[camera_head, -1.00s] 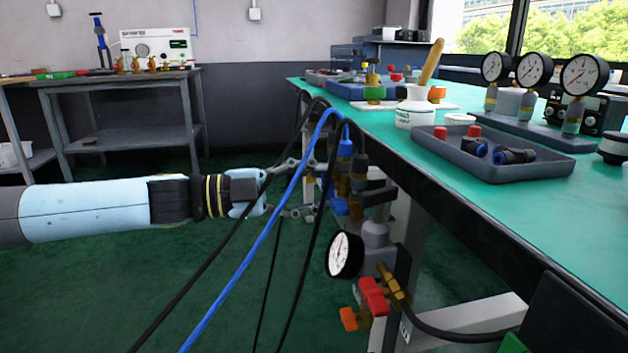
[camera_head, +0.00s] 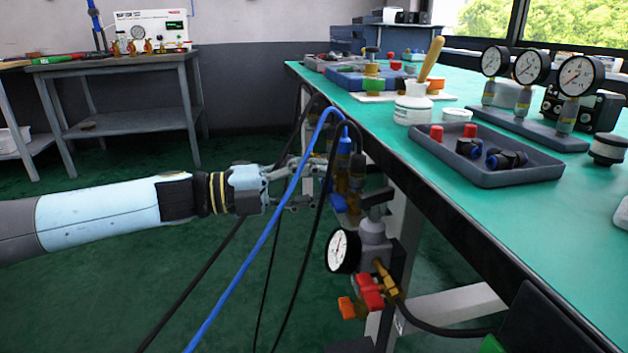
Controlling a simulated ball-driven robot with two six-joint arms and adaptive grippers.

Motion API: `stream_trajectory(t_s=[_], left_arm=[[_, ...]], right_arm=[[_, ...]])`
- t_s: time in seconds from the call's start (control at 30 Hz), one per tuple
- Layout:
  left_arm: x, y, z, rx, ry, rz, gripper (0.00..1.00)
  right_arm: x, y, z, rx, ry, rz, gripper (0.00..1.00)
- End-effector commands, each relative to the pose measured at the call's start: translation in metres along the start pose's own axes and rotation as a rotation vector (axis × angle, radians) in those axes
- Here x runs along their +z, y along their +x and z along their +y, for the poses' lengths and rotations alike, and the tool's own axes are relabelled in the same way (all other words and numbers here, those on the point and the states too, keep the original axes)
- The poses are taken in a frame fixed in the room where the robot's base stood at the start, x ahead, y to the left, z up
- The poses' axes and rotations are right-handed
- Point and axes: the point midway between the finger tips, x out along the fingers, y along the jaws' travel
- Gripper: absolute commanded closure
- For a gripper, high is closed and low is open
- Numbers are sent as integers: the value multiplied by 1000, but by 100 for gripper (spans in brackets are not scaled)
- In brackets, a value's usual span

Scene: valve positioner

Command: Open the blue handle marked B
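A small blue handle (camera_head: 338,203) sits on the valve assembly under the near edge of the green bench, above the pressure gauge (camera_head: 343,251). Its B marking cannot be read. A taller blue fitting (camera_head: 344,150) stands just above it. My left gripper (camera_head: 308,184) reaches in from the left and points at the assembly, close to the blue handle. Its fingers look spread, with hoses crossing in front of them. Whether a fingertip touches the handle is hidden. My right gripper is not in view.
A blue hose (camera_head: 262,240) and black hoses hang in front of my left gripper. Red (camera_head: 369,291) and orange (camera_head: 347,307) handles are below the gauge. The bench (camera_head: 440,160) holds a grey tray (camera_head: 520,175) and several gauges.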

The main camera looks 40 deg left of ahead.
Motion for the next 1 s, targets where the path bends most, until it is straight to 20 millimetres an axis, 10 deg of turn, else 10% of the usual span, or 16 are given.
stream_trajectory(t_s=[0.4, 0.43, 0.5, 1.0], left_arm=[[-1, 0, 1, 2, 8, 2, 94], [-1, 0, 1, 2, 8, 2, 60], [-1, 0, 1, 2, 8, 2, 52], [-1, -19, 2, 6, 6, 4, 52]], right_arm=[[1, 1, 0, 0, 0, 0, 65], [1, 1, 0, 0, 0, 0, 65], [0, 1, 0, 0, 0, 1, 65], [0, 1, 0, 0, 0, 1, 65]])
